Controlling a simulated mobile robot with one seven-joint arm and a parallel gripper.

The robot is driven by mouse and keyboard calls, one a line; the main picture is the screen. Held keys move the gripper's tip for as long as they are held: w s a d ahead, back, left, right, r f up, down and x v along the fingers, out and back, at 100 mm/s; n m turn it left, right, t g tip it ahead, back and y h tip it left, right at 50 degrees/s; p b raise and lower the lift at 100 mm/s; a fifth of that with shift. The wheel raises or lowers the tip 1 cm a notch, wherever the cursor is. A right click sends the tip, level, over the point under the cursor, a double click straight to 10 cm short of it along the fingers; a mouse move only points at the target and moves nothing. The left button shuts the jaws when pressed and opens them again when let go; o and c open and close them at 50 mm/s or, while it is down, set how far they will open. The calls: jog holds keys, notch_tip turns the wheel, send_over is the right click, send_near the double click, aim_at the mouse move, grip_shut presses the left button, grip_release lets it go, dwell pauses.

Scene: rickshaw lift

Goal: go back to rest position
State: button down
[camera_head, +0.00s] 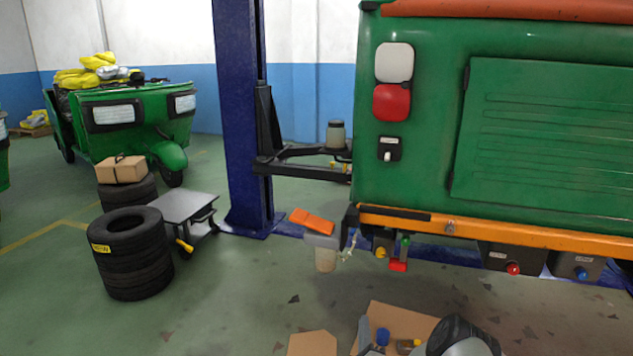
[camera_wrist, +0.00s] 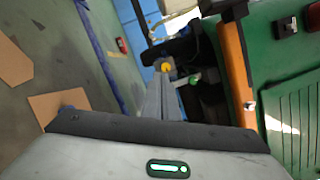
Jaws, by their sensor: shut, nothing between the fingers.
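My gripper (camera_wrist: 163,82) shows in the wrist view with its two grey fingers together, pointing away from the camera, and nothing between them. A yellow round part shows just beyond the fingertips; I cannot tell how far off. In the head view part of my arm (camera_head: 460,336) shows at the bottom edge, low and in front of the green rickshaw (camera_head: 430,120). The rickshaw's rear, with its orange bumper (camera_head: 540,233), also shows on the right of the wrist view (camera_wrist: 288,85).
A blue lift post (camera_head: 241,110) with a dark lift arm stands left of the rickshaw. Stacked tires (camera_head: 130,265) and a low grey cart (camera_head: 184,207) stand at left. Cardboard (camera_head: 313,344) lies on the floor near my arm. The floor between cart and cardboard is mostly clear.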

jog(key=w+a+r+n+g+y, duration=0.1)
jog(key=w+a+r+n+y, duration=0.1)
jog(key=w+r+n, duration=0.3)
jog(key=w+a+r+n+g+y, duration=0.2)
jog(key=r+n, duration=0.1)
jog(key=r, duration=0.4)
notch_tip(320, 180, up, 13)
jog(key=s+n+g, duration=0.3)
jog(key=n, duration=0.4)
jog(key=s+d+r+n+g+h, duration=0.1)
jog(key=s+d+r+n+g, duration=0.15)
jog(key=s+r, duration=0.6)
jog(key=s+d+r+n+g+h, duration=0.1)
jog(key=s+r+n+g+h, duration=0.15)
jog(key=s+r, duration=0.6)
jog(key=s+n+g+y+p, duration=0.1)
jog(key=s+n+g, duration=0.25)
jog(key=s, duration=2.45)
notch_tip(320, 180, up, 27)
jog(key=p, duration=2.7)
jog(key=shift+w+r+n+t, duration=0.15)
jog(key=shift+n+t, duration=0.2)
jog(key=shift+n, duration=0.1)
